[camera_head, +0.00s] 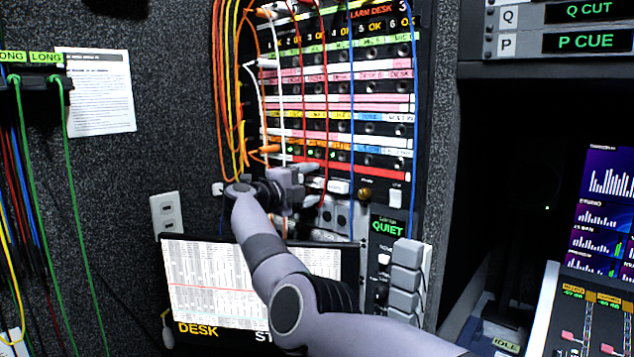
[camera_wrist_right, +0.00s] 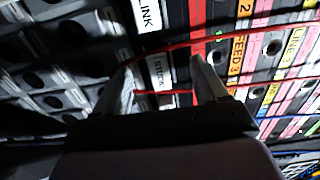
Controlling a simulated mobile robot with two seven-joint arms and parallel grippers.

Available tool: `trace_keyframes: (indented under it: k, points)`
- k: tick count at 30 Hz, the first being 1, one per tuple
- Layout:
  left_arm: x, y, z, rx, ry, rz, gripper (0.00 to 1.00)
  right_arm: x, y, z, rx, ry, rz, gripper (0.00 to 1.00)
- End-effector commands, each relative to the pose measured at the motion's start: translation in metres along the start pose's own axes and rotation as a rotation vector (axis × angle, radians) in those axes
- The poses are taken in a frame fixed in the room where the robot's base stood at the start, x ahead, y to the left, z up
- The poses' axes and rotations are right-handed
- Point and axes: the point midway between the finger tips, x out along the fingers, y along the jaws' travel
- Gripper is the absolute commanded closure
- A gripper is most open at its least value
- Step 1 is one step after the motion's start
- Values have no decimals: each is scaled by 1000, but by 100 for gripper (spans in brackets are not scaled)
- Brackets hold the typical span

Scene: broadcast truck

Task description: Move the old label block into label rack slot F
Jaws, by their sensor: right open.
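My right gripper (camera_head: 308,186) is at the lower part of the patch panel, with its arm coming in from the lower right. In the right wrist view its two fingers (camera_wrist_right: 166,85) stand apart. A small pale label reading like "STUDIO" (camera_wrist_right: 158,74) shows between them; I cannot tell whether it is the old label block or whether the fingers touch it. A white label (camera_head: 338,186) sits just right of the gripper in the head view. A label reading "LINK" (camera_wrist_right: 148,14) lies beyond the fingers. I cannot make out a slot marked F. My left gripper is not in view.
The patch panel (camera_head: 385,175) has rows of jacks and coloured strips. Red, blue, white and orange cords hang across it, and a red cord (camera_wrist_right: 250,32) crosses close to the fingers. A screen (camera_head: 205,280) stands below. Grey stacked blocks (camera_head: 405,278) stand at lower right.

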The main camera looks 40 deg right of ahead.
Motion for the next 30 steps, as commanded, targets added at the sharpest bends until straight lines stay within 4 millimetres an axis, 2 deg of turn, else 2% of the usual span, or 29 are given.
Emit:
trace_keyframes:
  k: [13, 18, 20, 30]
  points:
    - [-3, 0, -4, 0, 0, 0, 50, 0, 0, 0, 0, 0, 0, 28]
    - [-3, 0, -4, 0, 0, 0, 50, 0, 0, 0, 0, 0, 0, 83]
    - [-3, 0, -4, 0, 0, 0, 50, 0, 0, 0, 0, 0, 0, 100]
    - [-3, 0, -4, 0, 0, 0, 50, -6, 0, 1, -1, -1, -1, 100]
